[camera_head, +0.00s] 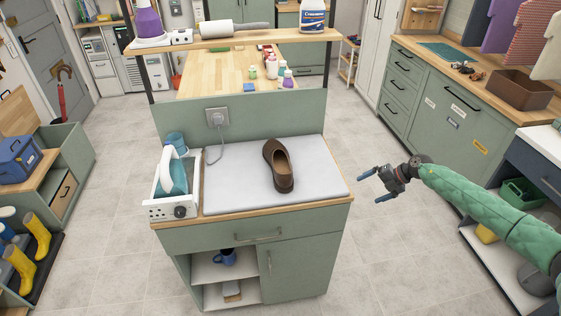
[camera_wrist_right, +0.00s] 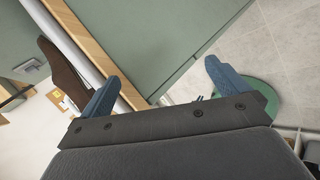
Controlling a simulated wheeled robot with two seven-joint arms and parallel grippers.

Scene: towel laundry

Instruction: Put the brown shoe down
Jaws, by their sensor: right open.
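The brown shoe (camera_head: 279,166) lies upright on the white ironing pad (camera_head: 232,190) on top of the green cabinet, its heel toward the front edge. My right gripper (camera_head: 370,185) is open and empty, to the right of the cabinet and apart from the shoe. In the right wrist view, the open fingers (camera_wrist_right: 160,92) have nothing between them, and part of the brown shoe (camera_wrist_right: 62,75) shows beyond the left finger. My left gripper is not in view.
A shelf (camera_head: 232,39) rises behind the pad. The pad right and left of the shoe is clear. Open floor lies right of the cabinet.

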